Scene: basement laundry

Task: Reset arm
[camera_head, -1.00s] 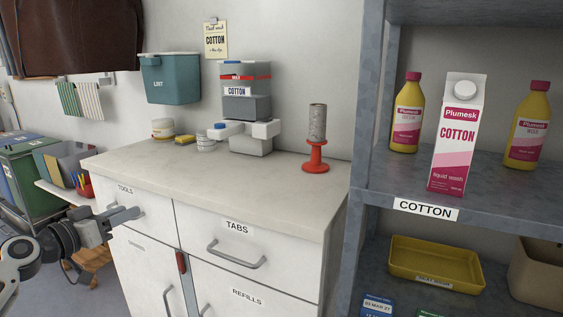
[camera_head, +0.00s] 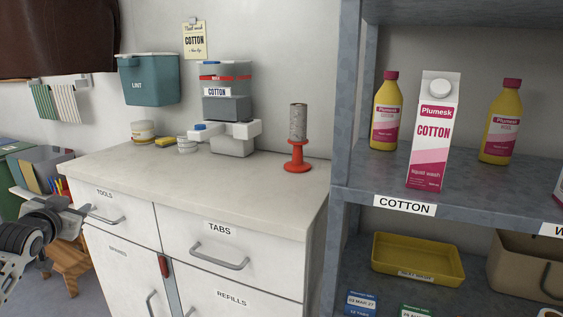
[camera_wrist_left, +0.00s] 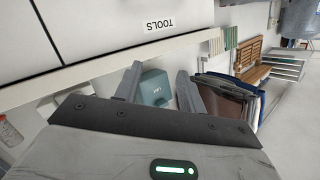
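My left gripper (camera_head: 82,207) is at the left edge of the head view, in front of the cabinet's TOOLS drawer (camera_head: 109,208). In the left wrist view its two fingers (camera_wrist_left: 158,84) stand apart with nothing held between them; the teal LINT bin (camera_wrist_left: 152,88) shows beyond the gap. I cannot tell whether the gripper touches the drawer front. My right gripper is in neither view.
The cabinet's pale countertop (camera_head: 200,180) holds a dispenser (camera_head: 228,110) and a red stand (camera_head: 297,160). A grey shelf (camera_head: 345,190) at the right bears a COTTON carton (camera_head: 433,130) and yellow bottles. A wooden stool (camera_head: 70,262) is at the lower left.

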